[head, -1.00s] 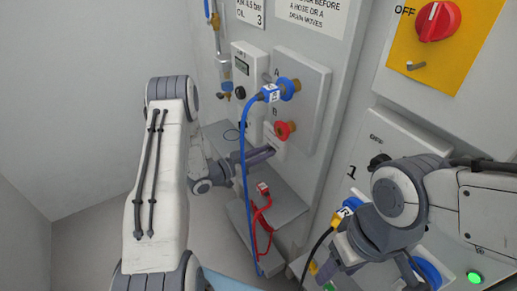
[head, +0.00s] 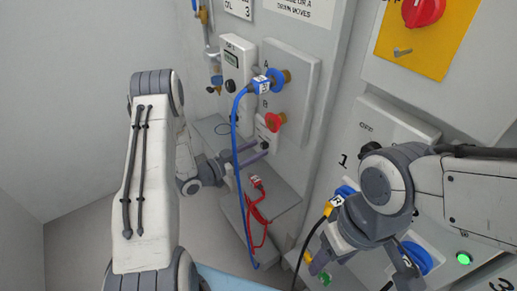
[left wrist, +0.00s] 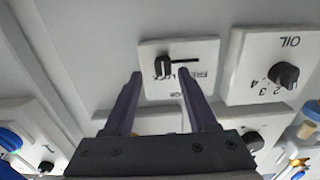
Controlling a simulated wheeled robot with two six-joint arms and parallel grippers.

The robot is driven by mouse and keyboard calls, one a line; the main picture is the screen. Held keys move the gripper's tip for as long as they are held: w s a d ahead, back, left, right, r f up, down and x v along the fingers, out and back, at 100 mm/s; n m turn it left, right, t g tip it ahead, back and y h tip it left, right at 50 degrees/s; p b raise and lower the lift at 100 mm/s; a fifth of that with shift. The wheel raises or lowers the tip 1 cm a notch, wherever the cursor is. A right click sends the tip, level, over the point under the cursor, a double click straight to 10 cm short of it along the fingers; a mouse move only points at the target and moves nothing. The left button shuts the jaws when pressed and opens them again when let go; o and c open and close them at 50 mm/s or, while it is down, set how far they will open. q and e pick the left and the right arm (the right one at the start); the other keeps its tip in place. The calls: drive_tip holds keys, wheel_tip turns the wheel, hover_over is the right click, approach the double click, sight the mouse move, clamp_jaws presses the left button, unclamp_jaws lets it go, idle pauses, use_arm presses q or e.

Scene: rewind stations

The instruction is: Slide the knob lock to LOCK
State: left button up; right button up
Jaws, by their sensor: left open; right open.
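The knob lock (left wrist: 208,56) is a white plate with a dark slot and a black slider (left wrist: 163,67), seen upside down in the left wrist view. The slider sits at the slot's left end, by the LOCK label; the slot is bare toward the FREE label. My left gripper (left wrist: 160,72) is open, its two purple fingers apart on either side of the slider in the picture, apparently not gripping it. In the head view my left gripper (head: 258,154) is low by the panel, below the red B knob (head: 275,122).
An OIL dial (left wrist: 284,75) is right of the lock in the wrist view. A blue hose (head: 238,150) hangs from port A close to my left gripper. A blue-and-yellow connector (head: 335,204) is near my right wrist.

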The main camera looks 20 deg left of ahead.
use_arm(q)
drive_tip(key=b+v, duration=0.1)
drive_tip(key=v, duration=0.7)
drive_tip(key=shift+s+a, duration=0.2)
drive_tip(key=shift+s, duration=0.15)
drive_tip(key=shift+w, duration=0.1)
